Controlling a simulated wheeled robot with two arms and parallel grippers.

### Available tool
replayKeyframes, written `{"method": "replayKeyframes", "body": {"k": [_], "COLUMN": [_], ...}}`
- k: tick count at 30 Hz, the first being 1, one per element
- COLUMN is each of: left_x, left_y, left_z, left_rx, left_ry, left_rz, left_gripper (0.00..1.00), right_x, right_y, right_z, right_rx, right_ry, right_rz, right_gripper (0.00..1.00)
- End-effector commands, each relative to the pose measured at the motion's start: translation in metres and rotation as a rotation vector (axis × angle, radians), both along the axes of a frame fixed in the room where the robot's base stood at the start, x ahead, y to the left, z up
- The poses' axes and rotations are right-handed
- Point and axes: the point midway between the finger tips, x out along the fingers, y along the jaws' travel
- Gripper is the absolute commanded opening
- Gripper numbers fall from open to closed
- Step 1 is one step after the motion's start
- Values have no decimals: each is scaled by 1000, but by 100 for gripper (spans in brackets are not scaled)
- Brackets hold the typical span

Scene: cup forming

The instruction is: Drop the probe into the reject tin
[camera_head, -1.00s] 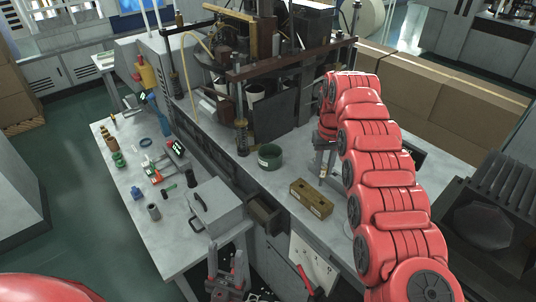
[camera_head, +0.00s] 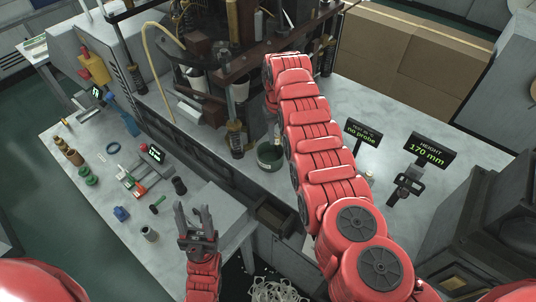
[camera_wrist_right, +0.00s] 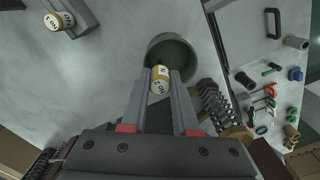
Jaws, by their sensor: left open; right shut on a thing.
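The reject tin appears to be the dark green open cup (camera_head: 270,157) on the bench, partly hidden by my right arm; it also shows in the right wrist view (camera_wrist_right: 183,48). My right gripper (camera_wrist_right: 161,80) is shut on a small probe (camera_wrist_right: 160,86), a yellow cylinder with a pale numbered end. The probe overlaps the tin's near side in that view; its height above the rim is hard to tell. In the head view my right arm hides the right fingertips. My left gripper (camera_head: 194,218) is open and empty near the lower middle.
A second numbered probe (camera_wrist_right: 55,22) sits at a grey holder (camera_wrist_right: 75,15). Displays read "no probe" (camera_head: 363,134) and "170 mm" (camera_head: 430,151). The side table (camera_head: 105,190) carries small parts and a grey box (camera_head: 207,211).

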Motion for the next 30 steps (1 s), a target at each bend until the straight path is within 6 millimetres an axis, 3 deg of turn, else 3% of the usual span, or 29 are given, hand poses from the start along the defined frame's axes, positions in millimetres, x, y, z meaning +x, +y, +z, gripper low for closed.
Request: {"method": "replayKeyframes", "body": {"k": [9, 20, 21, 26, 30], "left_x": [0, 0, 0, 0, 0], "left_y": [0, 0, 0, 0, 0], "left_z": [-24, -25, -25, -25, -25], "left_rx": [0, 0, 0, 0, 0], "left_ry": [0, 0, 0, 0, 0], "left_rz": [0, 0, 0, 0, 0], "left_gripper": [50, 50, 50, 50, 50], "right_x": [-1, 0, 0, 0, 0], "right_y": [0, 0, 0, 0, 0], "right_z": [-43, -46, -46, -46, -46], "right_rx": [-1, 0, 0, 0, 0], "right_ry": [2, 0, 0, 1, 1], "right_rz": [1, 1, 1, 1, 1], "right_gripper": [0, 0, 35, 63, 63]}}
